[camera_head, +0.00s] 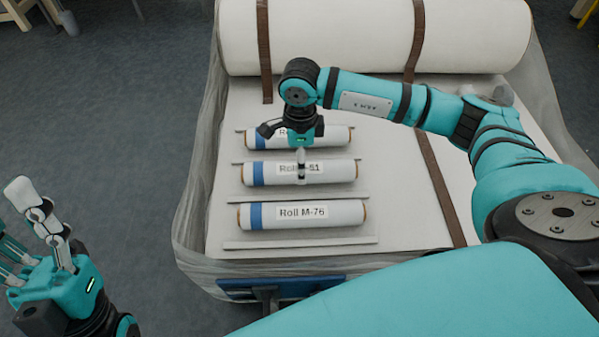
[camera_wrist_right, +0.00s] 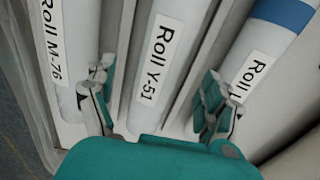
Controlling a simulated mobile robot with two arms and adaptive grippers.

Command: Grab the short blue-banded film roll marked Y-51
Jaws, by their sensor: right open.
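The film roll Y-51 (camera_head: 333,174) is the middle of three white rolls with blue bands near their left ends. It lies crosswise on the white surface, and my right gripper hides part of its label. In the right wrist view roll Y-51 (camera_wrist_right: 165,65) shows its label in full. My right gripper (camera_head: 301,168) is open above the roll. In the wrist view its fingers (camera_wrist_right: 161,95) stand on either side of the roll, with no visible grip on it. My left gripper (camera_head: 22,222) is open and empty at the lower left, away from the rolls.
Roll M-76 (camera_head: 302,214) lies nearer, parallel to Y-51. Another roll (camera_head: 337,137) lies behind, its label partly hidden by my arm. Thin ledges separate the rolls. A large strapped white roll (camera_head: 340,35) fills the back. A blue bar (camera_head: 281,287) sits at the front edge.

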